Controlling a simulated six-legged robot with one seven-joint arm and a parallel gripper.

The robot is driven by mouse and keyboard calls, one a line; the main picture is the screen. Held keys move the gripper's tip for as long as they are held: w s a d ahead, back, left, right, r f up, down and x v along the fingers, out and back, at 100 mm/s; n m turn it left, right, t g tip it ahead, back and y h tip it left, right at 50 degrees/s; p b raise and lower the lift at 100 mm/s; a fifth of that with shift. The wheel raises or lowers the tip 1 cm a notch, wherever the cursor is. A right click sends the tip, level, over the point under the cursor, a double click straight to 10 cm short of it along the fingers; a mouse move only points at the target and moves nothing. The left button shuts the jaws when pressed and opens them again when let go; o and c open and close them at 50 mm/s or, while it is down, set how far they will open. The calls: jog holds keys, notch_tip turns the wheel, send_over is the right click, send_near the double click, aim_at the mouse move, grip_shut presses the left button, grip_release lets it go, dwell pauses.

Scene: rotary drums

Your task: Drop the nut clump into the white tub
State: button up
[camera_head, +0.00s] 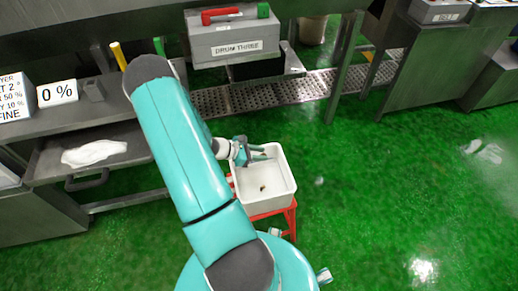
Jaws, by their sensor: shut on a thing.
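The white tub (281,196) stands on a red stand right of my arm, with its open top facing up. My gripper (262,153) is over the tub's back left part, above its rim. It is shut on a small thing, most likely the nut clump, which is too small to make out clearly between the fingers. A small brown lump (262,188) shows against the tub's pale floor, below the gripper and apart from it. I cannot tell what that lump is.
The red stand (291,217) holds the tub on a wet green floor, clear to the right. A steel bench with a grey box marked DRUM THREE (237,47) is behind.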

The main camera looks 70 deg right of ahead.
jog(key=shift+f, duration=0.95)
jog(key=o, duration=1)
jog(key=v, duration=1.4)
jog(key=shift+d, duration=0.1)
